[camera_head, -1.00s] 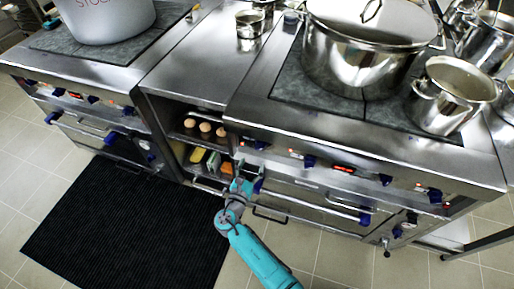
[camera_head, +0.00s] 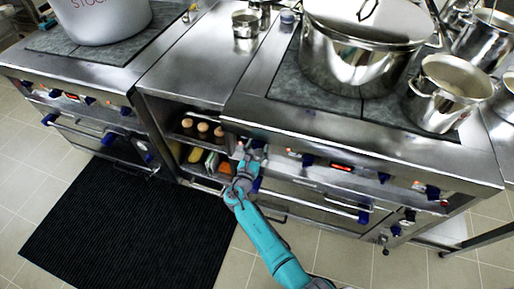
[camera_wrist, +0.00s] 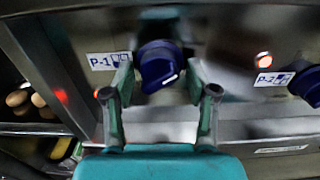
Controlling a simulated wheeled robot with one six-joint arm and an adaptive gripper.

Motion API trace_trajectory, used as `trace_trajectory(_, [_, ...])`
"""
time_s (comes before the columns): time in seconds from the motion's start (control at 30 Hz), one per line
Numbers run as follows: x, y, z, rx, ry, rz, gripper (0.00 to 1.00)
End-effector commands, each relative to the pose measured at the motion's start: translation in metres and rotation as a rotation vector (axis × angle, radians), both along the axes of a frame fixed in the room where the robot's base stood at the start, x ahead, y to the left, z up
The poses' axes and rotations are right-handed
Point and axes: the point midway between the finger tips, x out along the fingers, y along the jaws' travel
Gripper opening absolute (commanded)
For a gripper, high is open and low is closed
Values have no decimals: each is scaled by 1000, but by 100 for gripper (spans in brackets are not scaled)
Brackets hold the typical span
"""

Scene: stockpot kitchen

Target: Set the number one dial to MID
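The number one dial (camera_wrist: 158,66) is a dark blue knob with a pale pointer mark, beside a white P-1 label (camera_wrist: 103,60) on the steel stove front. In the wrist view it sits between the two fingers of my gripper (camera_wrist: 160,82), which is open around it. The fingers do not appear to touch the knob. In the head view my gripper (camera_head: 250,152) is at the left end of the right stove's front panel and hides the dial there.
A second blue dial (camera_wrist: 306,85) with a P-2 label (camera_wrist: 272,80) is to the right. An open shelf with eggs (camera_head: 203,129) is to the left. A large lidded pot (camera_head: 362,50) stands on the stove above. A black mat (camera_head: 130,225) lies on the floor.

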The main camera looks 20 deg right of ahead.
Motion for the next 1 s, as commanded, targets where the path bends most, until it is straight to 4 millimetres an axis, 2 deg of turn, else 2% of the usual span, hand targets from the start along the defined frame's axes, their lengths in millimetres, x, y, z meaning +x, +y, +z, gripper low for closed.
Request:
trace_trajectory(0.03, [0,0,0,0,0,0,37])
trace_trajectory(0.1, [0,0,0,0,0,0,20])
trace_trajectory(0.17, [0,0,0,0,0,0,7])
trace_trajectory(0.57, [0,0,0,48,-35,-1,7])
trace_trajectory(1.0, [0,1,0,327,-237,-1,7])
